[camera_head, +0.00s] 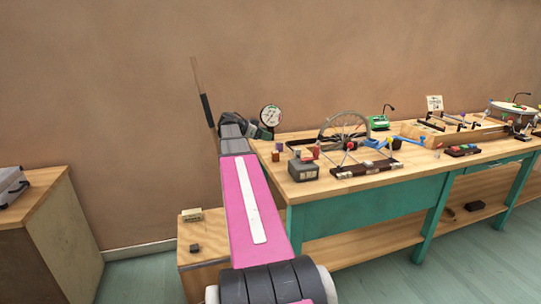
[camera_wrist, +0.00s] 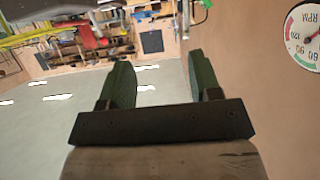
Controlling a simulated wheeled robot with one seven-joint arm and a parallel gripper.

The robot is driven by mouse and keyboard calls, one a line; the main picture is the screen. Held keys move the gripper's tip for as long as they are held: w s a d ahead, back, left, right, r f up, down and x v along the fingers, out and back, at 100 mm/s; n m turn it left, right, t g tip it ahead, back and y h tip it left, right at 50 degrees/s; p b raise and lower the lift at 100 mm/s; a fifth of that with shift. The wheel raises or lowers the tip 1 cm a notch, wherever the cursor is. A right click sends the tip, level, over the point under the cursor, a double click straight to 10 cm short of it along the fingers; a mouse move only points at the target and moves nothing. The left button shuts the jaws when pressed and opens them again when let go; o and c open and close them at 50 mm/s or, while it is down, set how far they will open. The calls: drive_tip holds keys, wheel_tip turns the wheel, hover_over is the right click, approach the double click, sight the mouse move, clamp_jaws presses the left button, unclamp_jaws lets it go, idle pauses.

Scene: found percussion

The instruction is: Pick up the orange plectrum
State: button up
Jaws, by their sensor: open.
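I cannot make out the orange plectrum for certain in either view. A small orange-red piece (camera_head: 314,151) shows by a grey box near the left end of the workbench (camera_head: 330,185), too small to identify. My gripper (camera_head: 262,131) is above the bench's left back corner, mostly behind my own arm in the head view. In the wrist view my gripper (camera_wrist: 163,82) has its two green fingers wide apart, with nothing between them.
A round RPM gauge (camera_head: 270,115) stands close to my gripper; it also shows in the wrist view (camera_wrist: 304,35). A spoked wheel (camera_head: 344,132), the grey box (camera_head: 303,169) and wooden racks crowd the bench. A low wooden cabinet (camera_head: 190,252) stands left of it.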

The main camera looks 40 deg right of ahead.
approach(275, 152)
drive_tip(key=x, duration=0.4)
drive_tip(key=shift+d, duration=0.45)
drive_tip(key=shift+s+d+f, duration=0.1)
drive_tip(key=shift+d+f, duration=0.05)
drive_tip(key=shift+f, duration=0.1)
drive_tip(key=shift+x, duration=3.55)
drive_tip(key=c, duration=1)
